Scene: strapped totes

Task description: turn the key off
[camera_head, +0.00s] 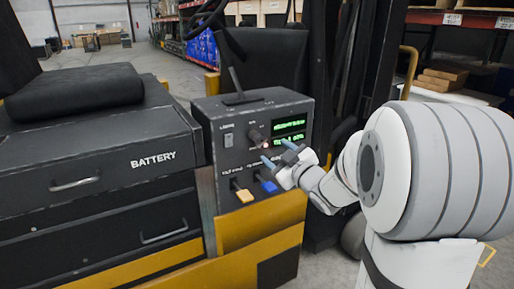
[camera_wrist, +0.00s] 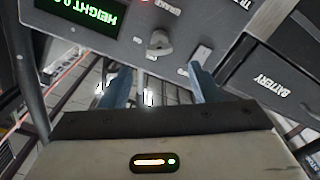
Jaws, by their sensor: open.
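The black control box (camera_head: 235,165) of the forklift faces me. A small round grey key or knob (camera_head: 256,137) sits on its panel, left of the green displays (camera_head: 289,132). In the wrist view the key or knob (camera_wrist: 158,43) shows upside down with a raised ridge; its exact setting is too small to read. My gripper (camera_head: 279,153) is open and empty in front of the panel, below and right of the key. In the wrist view my blue fingers (camera_wrist: 160,80) are spread apart, with the key beyond and between them, not touching it.
A light rocker switch (camera_head: 228,140) is left of the key. A yellow connector or lever (camera_head: 244,195) and a blue one (camera_head: 268,186) stick out below. A lever (camera_head: 236,85) rises from the box top. The battery case (camera_head: 95,160) stands at left.

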